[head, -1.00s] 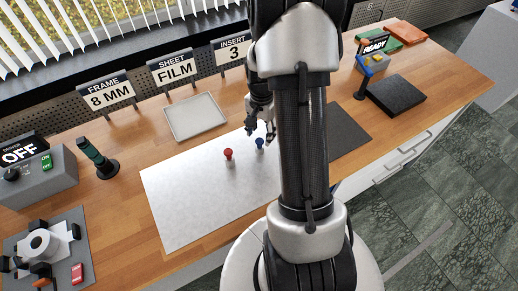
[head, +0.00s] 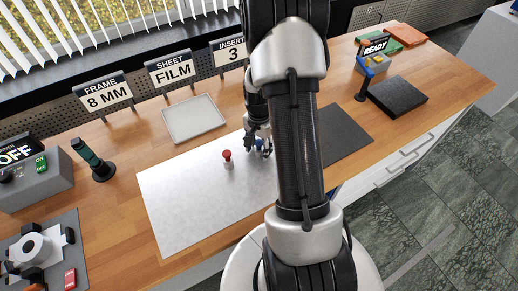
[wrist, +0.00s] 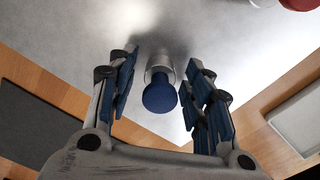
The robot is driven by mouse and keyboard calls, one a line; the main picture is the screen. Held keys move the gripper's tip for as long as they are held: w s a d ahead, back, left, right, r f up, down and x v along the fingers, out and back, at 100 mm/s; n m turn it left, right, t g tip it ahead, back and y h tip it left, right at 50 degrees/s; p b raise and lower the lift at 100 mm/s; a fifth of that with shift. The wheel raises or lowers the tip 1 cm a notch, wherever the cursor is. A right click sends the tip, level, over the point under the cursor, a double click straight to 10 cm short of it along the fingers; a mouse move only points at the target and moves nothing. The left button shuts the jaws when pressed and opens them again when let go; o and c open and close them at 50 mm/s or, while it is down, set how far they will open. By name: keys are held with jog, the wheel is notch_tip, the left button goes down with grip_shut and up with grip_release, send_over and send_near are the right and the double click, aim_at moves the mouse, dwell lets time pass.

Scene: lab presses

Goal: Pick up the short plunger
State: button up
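A plunger with a blue knob (wrist: 159,95) and a silver body (wrist: 161,62) stands on the pale sheet. In the head view the blue-knobbed plunger (head: 262,147) is partly hidden by my gripper (head: 258,141). In the wrist view my gripper (wrist: 163,70) is open, with one finger on each side of this plunger and gaps showing on both sides. A red-knobbed plunger (head: 228,158) stands to its left on the sheet. Only part of the red knob (wrist: 300,3) shows in the wrist view. I cannot tell surely which plunger is shorter.
The pale sheet (head: 195,205) is mostly clear. A shallow light tray (head: 194,119) lies behind it, and a dark mat (head: 343,136) lies to the right. Signs, including one reading FILM (head: 174,71), stand at the back. A green-and-black tool (head: 93,158) stands at left.

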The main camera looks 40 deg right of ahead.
grip_shut()
dwell(0.3)
jog(key=shift+r, duration=0.1)
